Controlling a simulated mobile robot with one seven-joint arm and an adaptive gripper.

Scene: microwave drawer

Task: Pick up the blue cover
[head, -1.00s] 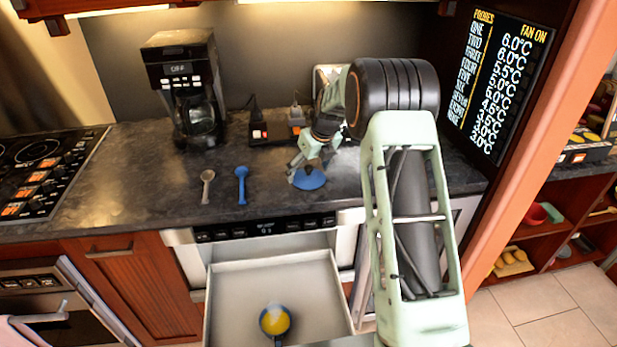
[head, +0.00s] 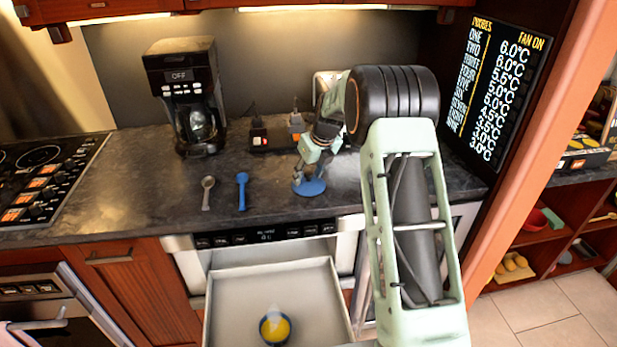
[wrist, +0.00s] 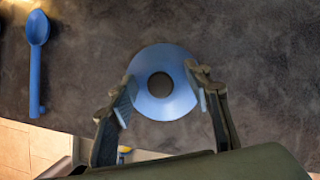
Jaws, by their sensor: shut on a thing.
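The blue cover (head: 309,187) is a round disc on the dark counter, right of the two spoons. In the wrist view the blue cover (wrist: 163,107) has a dark round centre. My gripper (head: 310,174) is right above the cover in the head view. In the wrist view my gripper (wrist: 165,88) has one finger at each side of the disc, shut on it. Whether the cover is clear of the counter cannot be told.
A blue spoon (head: 242,191) and a grey spoon (head: 207,192) lie left of the cover. A coffee maker (head: 186,97) stands behind them. Below, an open drawer (head: 227,300) holds a blue bowl with yellow contents (head: 275,328). A power strip (head: 278,136) lies behind.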

